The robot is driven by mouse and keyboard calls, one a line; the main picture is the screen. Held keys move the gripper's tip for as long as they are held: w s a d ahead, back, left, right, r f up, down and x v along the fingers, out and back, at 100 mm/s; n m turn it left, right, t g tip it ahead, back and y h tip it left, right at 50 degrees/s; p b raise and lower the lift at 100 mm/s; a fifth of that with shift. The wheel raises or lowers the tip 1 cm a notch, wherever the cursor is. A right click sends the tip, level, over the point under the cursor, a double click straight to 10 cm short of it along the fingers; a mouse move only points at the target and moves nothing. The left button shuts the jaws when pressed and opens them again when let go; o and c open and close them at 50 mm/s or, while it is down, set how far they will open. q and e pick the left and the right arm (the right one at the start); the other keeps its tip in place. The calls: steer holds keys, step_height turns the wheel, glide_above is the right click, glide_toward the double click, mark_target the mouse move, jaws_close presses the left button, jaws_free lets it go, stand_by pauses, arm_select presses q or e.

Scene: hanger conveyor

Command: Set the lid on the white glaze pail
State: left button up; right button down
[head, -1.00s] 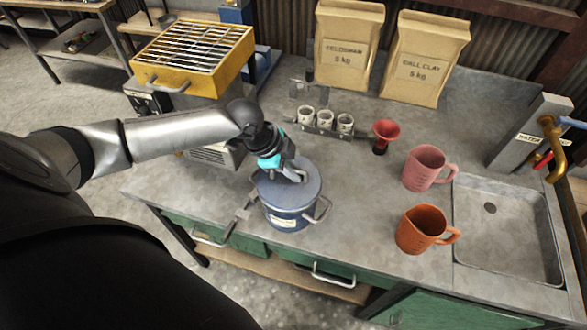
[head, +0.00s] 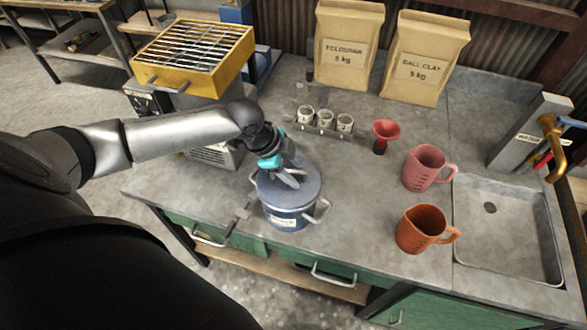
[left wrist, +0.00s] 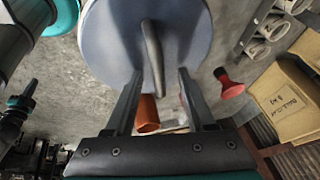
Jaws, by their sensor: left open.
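A blue-grey pail (head: 290,218) with a small label and side handles stands near the bench's front edge in the head view. A round blue-grey lid (head: 309,186) lies over its mouth and looks flat, with no clear gap. The lid (left wrist: 105,40) fills the top of the left wrist view, with its bar handle (left wrist: 151,50) upright in the picture. My left gripper (head: 290,178) is over the lid and open. In the left wrist view its fingertips (left wrist: 158,76) are spread on either side of the handle's lower end, apart from it. My right gripper is out of view.
An orange jug (head: 420,232) and a pink jug (head: 424,170) stand right of the pail, before the sink (head: 500,258). A red funnel (head: 385,133) and a rack of cups (head: 325,128) are behind. Two paper bags (head: 346,45) stand at the back.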

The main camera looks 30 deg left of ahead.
arm_select(q)
steer(key=shift+o, duration=0.5)
steer(key=v, duration=1.5)
steer(key=shift+r, duration=0.1)
